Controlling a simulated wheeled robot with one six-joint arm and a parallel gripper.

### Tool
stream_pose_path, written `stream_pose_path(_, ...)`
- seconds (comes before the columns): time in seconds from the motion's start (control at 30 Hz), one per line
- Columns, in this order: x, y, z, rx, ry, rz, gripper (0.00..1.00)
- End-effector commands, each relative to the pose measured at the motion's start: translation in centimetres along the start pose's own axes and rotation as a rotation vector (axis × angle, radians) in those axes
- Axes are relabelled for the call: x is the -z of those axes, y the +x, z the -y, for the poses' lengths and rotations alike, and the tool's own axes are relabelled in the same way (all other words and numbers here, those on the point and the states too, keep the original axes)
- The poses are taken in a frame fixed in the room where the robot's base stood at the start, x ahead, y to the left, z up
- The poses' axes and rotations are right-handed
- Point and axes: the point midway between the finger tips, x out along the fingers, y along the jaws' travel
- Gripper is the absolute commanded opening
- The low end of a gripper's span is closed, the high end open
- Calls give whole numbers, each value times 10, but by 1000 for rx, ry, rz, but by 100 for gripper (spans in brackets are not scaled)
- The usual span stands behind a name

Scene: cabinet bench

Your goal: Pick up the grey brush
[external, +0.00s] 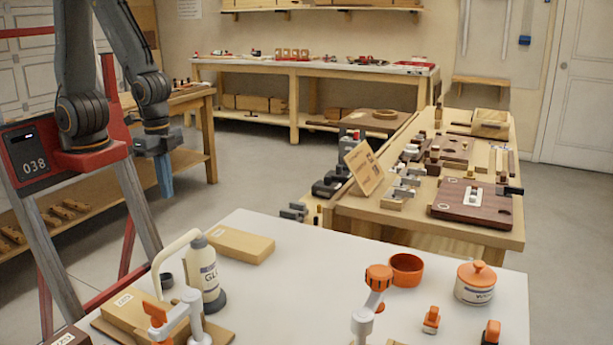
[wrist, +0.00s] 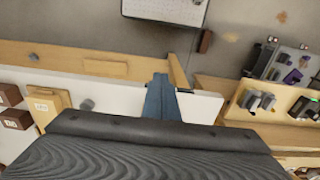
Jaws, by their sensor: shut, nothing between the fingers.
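I cannot pick out a grey brush for certain in either view. My gripper (external: 165,178) hangs at the left of the external view, fingers pointing down, in the air left of the white table (external: 300,255). Its blue fingers are together with nothing between them. The closed fingers (wrist: 161,97) also show in the middle of the wrist view, above the dark gripper body. Small grey items (wrist: 258,101) at the right of the wrist view are too small to name.
The white table holds a glue bottle (external: 203,272), a cardboard box (external: 240,245), an orange bowl (external: 406,269) and a lidded jar (external: 475,284). An orange-topped stand (external: 365,310) is at its front. A wooden bench (external: 430,235) with many parts stands behind. Open floor lies between the benches.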

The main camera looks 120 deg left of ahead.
Motion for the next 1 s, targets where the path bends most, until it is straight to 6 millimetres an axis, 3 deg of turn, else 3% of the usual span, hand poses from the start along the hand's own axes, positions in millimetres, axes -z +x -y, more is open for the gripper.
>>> stream_pose_path(0.17,0,0,0,0,0,0,3)
stream_pose_path(0.4,0,0,0,0,0,0,41)
stream_pose_path(0.77,0,-8,0,0,0,-6,41)
stream_pose_path(1.0,0,-61,0,0,1,-56,41)
